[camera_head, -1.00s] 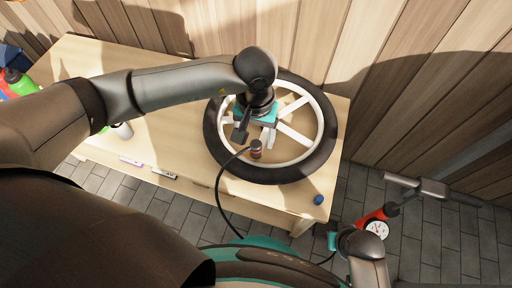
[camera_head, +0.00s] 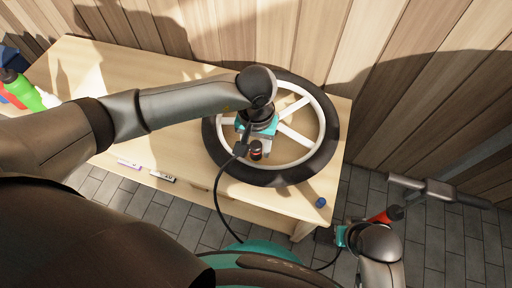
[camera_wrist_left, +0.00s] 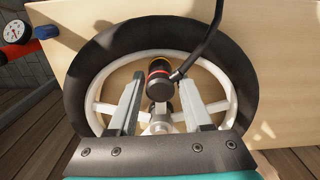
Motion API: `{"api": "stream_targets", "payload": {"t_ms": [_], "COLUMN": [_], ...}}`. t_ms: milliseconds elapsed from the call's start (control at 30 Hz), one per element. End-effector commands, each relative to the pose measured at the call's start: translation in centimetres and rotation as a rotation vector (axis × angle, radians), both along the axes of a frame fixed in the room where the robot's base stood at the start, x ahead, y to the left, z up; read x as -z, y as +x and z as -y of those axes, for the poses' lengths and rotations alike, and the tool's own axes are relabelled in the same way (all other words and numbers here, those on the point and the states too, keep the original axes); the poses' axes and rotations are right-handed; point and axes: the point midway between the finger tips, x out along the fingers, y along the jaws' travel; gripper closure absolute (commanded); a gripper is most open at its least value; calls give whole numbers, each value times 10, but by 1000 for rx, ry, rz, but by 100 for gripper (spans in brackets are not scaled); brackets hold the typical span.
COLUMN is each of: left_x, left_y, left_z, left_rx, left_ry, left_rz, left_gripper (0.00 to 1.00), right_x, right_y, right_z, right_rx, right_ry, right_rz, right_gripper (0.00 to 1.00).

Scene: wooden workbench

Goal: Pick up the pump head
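The pump head (camera_wrist_left: 159,78) is a small dark cylinder with red and yellow bands, joined to a black hose (camera_wrist_left: 205,45). In the left wrist view it lies between the two separated grey fingers of my left gripper (camera_wrist_left: 161,92), with gaps visible on both sides. In the head view the pump head (camera_head: 256,149) shows just beside my left gripper (camera_head: 248,141), over the wheel (camera_head: 217,158). My right gripper (camera_head: 343,236) is low on the right by the floor pump; its fingers are hidden.
The wheel lies flat on the wooden bench (camera_head: 150,150). A blue cap (camera_head: 320,202) sits near the bench's right corner. The floor pump's red part (camera_head: 384,215) and grey handle (camera_head: 430,190) stand right of the bench.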

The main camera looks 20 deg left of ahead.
Motion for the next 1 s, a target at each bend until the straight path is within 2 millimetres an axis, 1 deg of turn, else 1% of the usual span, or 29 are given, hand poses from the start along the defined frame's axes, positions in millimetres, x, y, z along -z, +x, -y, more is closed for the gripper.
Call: {"api": "stream_targets", "payload": {"t_ms": [33, 67, 400, 433, 833, 1000], "left_x": [0, 0, 0, 0, -1, -7], "left_y": [0, 0, 0, 0, 0, 0], "left_z": [0, 0, 0, 0, 0, 0], "left_rx": [0, 0, 0, 0, 0, 0], "left_ry": [0, 0, 0, 0, 0, 0], "left_rz": [0, 0, 0, 0, 0, 1], "left_gripper": [57, 61, 99, 100, 100, 100], "right_x": [0, 0, 0, 0, 0, 1], "right_y": [0, 0, 0, 0, 0, -1], "right_z": [0, 0, 0, 0, 0, 0], "right_rx": [0, 0, 0, 0, 0, 0], "right_ry": [0, 0, 1, 1, 1, 0], "right_rz": [0, 1, 1, 1, 0, -3], "right_gripper": [100, 100, 100, 100, 100, 100]}}
